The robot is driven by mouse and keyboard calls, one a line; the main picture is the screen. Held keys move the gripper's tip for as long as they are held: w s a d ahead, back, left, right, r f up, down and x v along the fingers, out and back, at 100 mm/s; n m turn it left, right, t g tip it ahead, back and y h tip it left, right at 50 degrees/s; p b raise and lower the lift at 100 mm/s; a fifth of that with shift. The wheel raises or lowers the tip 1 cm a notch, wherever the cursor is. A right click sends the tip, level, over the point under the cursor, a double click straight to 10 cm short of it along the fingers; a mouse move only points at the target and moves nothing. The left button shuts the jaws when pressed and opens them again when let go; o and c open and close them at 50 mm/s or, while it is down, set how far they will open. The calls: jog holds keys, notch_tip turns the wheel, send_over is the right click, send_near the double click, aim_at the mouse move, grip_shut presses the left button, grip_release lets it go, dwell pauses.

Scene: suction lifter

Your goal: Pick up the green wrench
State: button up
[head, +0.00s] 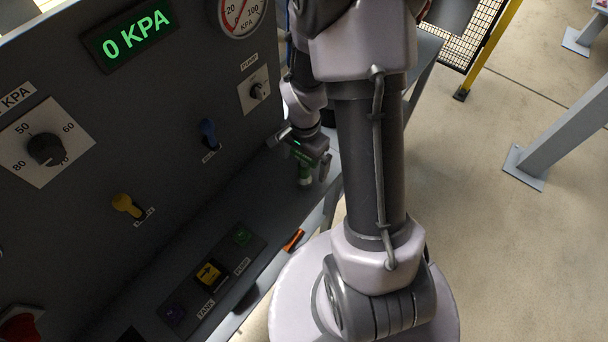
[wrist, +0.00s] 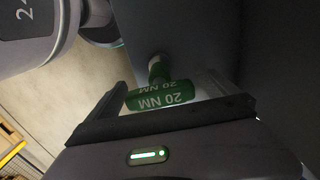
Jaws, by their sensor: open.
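The rest of the wrench is hidden by the gripper there.
A dark control panel (head: 120,140) with knobs and levers rises left of the gripper; its display reads 0 KPA. An orange-handled item (head: 293,240) lies on the ledge nearer me. A yellow-edged mesh barrier (head: 487,45) and a grey post (head: 560,135) stand right. Floor between is clear.

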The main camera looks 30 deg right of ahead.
jog(key=c, duration=1.8)
jog(key=shift+r, duration=0.3)
notch_tip(320, 180, up, 4)
jog(key=shift+f+p, duration=0.2)
jog(key=shift+p, duration=0.75)
jog(key=s+d, duration=0.3)
jog(key=s, duration=0.4)
jog(key=s+d+p, duration=0.1)
jog(key=s+d, duration=0.3)
jog(key=s, duration=0.3)
jog(key=shift+s+r, duration=0.25)
jog(key=shift+r, duration=0.2)
